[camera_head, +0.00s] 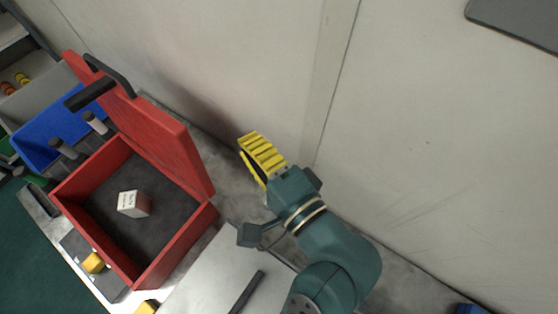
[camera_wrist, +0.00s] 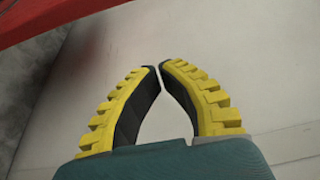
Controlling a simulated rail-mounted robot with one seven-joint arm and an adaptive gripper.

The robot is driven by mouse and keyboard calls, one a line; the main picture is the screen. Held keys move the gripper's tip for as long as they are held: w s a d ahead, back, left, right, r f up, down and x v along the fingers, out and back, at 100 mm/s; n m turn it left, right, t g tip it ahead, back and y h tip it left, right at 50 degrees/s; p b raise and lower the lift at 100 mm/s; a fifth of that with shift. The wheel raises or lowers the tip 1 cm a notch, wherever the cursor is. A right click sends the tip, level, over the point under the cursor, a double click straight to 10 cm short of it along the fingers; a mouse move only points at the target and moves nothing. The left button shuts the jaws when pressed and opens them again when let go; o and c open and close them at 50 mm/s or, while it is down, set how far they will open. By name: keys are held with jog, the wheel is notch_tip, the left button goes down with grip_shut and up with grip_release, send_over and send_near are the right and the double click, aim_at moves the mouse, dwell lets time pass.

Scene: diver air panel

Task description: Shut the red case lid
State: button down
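The red case (camera_head: 172,257) stands open at the left of the head view. Its red lid (camera_head: 150,125) is raised, hinged along the case's wall-side edge, with a dark handle (camera_head: 110,75) at its upper end. A small white box (camera_head: 133,203) with print sits inside on the dark floor. My gripper (camera_head: 246,140), with yellow ribbed fingers, is right of the lid, apart from it and near the wall. In the wrist view its fingertips (camera_wrist: 155,67) come together almost touching, with nothing between them. A red edge (camera_wrist: 60,18), probably the lid, crosses that view's upper left.
Blue (camera_head: 45,130) and grey (camera_head: 40,95) bins stand behind the case at the left. Grey-capped cylinders (camera_head: 95,123) are beside the lid. The pale wall (camera_head: 430,150) rises close behind my gripper.

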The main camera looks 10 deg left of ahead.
jog(key=w+a+f+p, duration=0.1)
jog(key=w+a+p, duration=0.1)
jog(key=a, duration=0.8)
jog(key=shift+w+f, duration=0.3)
jog(key=shift+w, duration=0.35)
jog(key=shift+a, duration=0.1)
